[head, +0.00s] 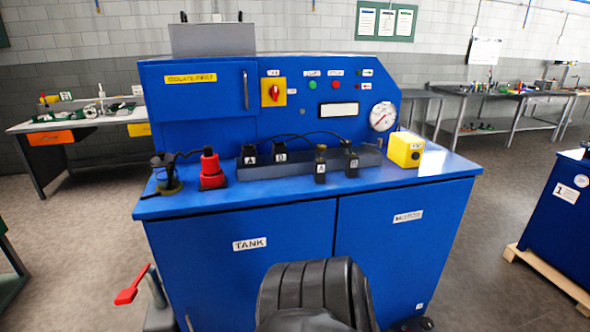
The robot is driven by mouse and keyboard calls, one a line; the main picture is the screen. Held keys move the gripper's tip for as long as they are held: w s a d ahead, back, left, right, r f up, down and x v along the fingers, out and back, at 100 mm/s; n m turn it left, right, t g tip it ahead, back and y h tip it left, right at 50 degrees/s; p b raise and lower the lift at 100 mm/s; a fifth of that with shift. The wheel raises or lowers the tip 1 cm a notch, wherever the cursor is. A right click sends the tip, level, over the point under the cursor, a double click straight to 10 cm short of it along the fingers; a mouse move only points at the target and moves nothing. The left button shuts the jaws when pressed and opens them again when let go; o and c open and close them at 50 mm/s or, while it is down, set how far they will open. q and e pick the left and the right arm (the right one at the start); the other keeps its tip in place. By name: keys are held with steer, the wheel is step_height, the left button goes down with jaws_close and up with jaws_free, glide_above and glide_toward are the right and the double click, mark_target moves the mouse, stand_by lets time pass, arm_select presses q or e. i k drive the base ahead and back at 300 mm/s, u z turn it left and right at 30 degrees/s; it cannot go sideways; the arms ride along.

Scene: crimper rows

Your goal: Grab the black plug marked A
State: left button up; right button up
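Two small black blocks with white labels A stand on the blue bench's top. One A block (250,150) is at the left end of a dark grey rail (300,170), and the other A block (320,157) is nearer the middle. I cannot tell which of them is the plug. Beside them stand two black blocks that seem labelled B, a left one (279,148) and a right one (350,154). Thin black cables arch over the rail between the left and right blocks. Neither of my grippers is in view.
A red-and-black piece (211,172) and a dark cylinder (166,175) stand left on the bench top; a yellow box (406,149) stands right. A black ribbed seat-like shape (315,290) and a red lever (131,288) are in front. The bench's front edge is clear.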

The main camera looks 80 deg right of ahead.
mark_target(320, 163)
steer(key=z, duration=0.3)
steer(key=i, duration=0.75)
steer(key=z, duration=1.3)
steer(key=i, duration=0.7)
steer(key=z, duration=0.8)
